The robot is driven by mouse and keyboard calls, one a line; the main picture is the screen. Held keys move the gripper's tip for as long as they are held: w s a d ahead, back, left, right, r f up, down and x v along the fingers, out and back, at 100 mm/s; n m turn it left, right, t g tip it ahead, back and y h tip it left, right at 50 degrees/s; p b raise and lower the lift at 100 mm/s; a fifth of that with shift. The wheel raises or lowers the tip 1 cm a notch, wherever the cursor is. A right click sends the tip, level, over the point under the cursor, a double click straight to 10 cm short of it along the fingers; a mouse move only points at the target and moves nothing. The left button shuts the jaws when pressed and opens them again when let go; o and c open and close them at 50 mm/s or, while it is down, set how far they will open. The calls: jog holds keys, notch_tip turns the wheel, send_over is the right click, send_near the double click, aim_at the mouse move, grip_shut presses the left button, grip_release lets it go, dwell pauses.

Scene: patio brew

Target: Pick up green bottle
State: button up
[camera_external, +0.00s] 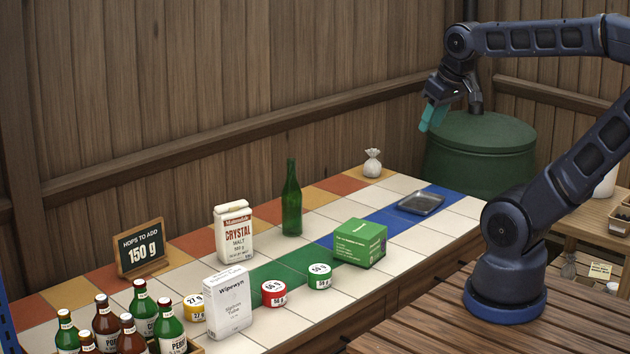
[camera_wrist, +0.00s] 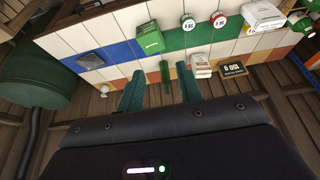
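A plain green bottle (camera_external: 292,205) stands upright on the tiled counter, right of the white and red malt bag. It also shows in the wrist view (camera_wrist: 165,75), where it appears between my two finger outlines but well beyond them. My gripper (camera_external: 432,118) is high at the right, above and well away from the bottle, near the green barrel. In the wrist view the teal fingers of my gripper (camera_wrist: 160,69) are apart with nothing held. Labelled green bottles (camera_external: 170,328) stand in a crate at the lower left.
Near the green bottle are the malt bag (camera_external: 233,232), a green box (camera_external: 360,243) and several small tins, including a red one (camera_external: 274,293). A metal tray (camera_external: 421,203) and a small sack (camera_external: 372,163) lie further right. A wooden wall runs behind. A green barrel (camera_external: 480,150) stands beyond the counter.

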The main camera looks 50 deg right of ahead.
dwell(0.4)
jog(key=o, duration=0.4)
jog(key=shift+c, duration=0.2)
jog(key=m+g+h, duration=0.5)
jog(key=m, duration=1.4)
send_over(291, 165)
jog(key=w+a, duration=0.1)
jog(key=a, duration=0.2)
notch_tip(291, 165, down, 15)
jog(key=shift+y, duration=0.3)
jog(key=shift+x, duration=5.45)
